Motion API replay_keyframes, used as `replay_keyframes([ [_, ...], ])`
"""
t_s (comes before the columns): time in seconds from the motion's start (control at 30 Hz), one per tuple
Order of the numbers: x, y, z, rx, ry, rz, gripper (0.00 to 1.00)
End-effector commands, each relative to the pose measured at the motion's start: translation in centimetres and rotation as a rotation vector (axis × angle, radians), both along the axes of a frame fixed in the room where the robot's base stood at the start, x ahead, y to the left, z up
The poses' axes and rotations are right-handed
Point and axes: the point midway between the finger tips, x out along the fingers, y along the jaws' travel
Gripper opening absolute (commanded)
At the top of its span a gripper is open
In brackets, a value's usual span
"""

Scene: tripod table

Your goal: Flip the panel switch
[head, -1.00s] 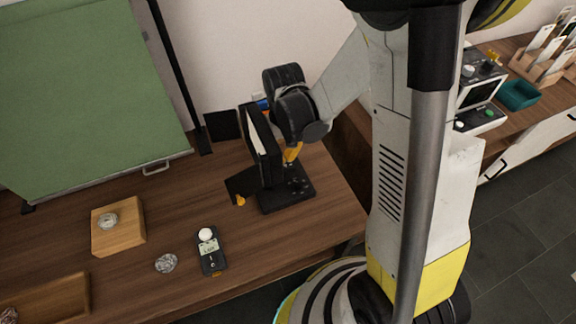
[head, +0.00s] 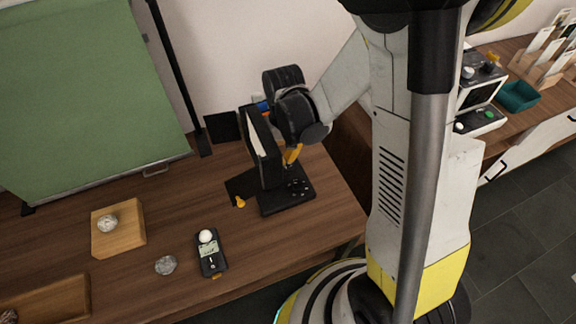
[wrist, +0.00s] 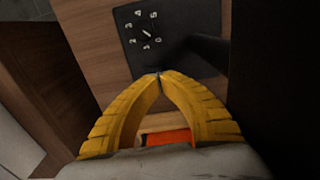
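A black panel (head: 262,146) with a pale inner face stands upright on a black base (head: 288,198) near the table's right end. The wrist view shows the base (wrist: 185,62) with a round dial marked with white numbers (wrist: 147,40). I cannot pick out a switch for certain; the dial is the only control that shows clearly. My gripper (wrist: 158,75) has yellow fingers with their tips together, nothing visible between the tips. The tips appear over the base's edge, just below the dial in the picture; contact cannot be told. In the head view my gripper (head: 292,155) is right beside the panel, partly hidden.
A handheld meter with a white dome (head: 210,255), a clear glass piece (head: 165,265) and a wooden block (head: 118,240) lie on the wooden table (head: 180,205). A green screen (head: 85,90) stands at the back left. A side counter with devices and a teal tray (head: 517,96) is at right.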

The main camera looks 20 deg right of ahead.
Motion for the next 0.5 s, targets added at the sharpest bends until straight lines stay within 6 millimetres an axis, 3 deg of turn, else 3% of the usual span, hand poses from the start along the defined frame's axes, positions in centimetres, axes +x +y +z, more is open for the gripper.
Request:
replay_keyframes([
  [0.5,0.00,0.00,-0.49,0.000,0.000,0.000,0.00],
])
